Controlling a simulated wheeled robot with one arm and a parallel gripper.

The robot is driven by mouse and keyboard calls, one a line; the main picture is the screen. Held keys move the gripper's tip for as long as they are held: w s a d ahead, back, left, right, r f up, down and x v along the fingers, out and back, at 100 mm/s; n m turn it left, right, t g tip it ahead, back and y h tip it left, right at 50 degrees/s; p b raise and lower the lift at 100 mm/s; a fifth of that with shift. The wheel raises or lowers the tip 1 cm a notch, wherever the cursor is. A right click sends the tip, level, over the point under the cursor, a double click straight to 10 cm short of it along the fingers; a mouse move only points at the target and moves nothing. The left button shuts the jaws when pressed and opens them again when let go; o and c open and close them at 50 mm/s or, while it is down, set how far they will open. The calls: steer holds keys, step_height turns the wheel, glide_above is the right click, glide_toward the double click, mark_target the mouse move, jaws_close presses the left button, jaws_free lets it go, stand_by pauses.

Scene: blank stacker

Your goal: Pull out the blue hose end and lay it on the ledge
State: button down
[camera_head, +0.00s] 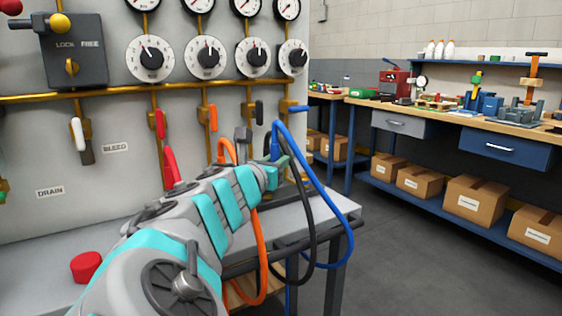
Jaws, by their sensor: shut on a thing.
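The blue hose (317,178) loops from its upper end (275,142) near the panel, over to the right and down past the ledge edge. My gripper (277,160) is shut on the blue hose end, just in front of the panel. My wrist and fingers partly hide the end, so I cannot tell whether it is still seated in its socket. The grey ledge (318,218) runs along the panel's foot, below and right of my gripper.
An orange hose (262,258) and a black hose (309,225) hang close beside the blue one. A red hose (170,166) is left of my arm. A red knob (87,267) sits on the ledge at left. A workbench (455,118) stands at right, across open floor.

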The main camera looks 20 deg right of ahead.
steer(key=shift+r, duration=1.15)
steer(key=shift+s, duration=0.1)
